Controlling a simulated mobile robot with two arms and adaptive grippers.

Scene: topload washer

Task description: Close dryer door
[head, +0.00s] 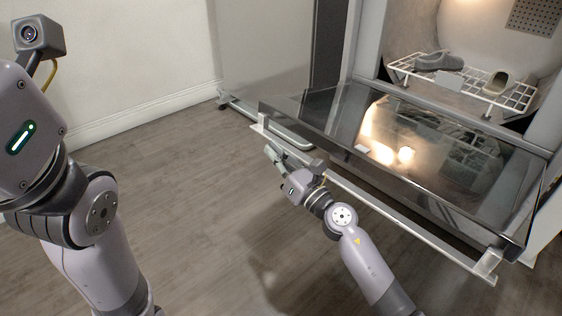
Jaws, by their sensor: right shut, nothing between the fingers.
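The dryer door (405,165) is open, folded down to about level, with a dark glassy inner face that reflects light. A long pale handle bar (412,222) runs along its outer edge. The dryer's lit drum opening (455,45) shows behind it. My right gripper (272,153) is shut and empty, just outside the door's front edge near the left end of the handle bar. I cannot tell whether it touches the bar. My left arm stands at the left of the view; its gripper does not show.
A white wire rack (465,85) inside the dryer holds a pair of grey shoes (440,61). A pale wall (120,50) with a baseboard is at the back left. The wood floor (200,190) left of the door is clear.

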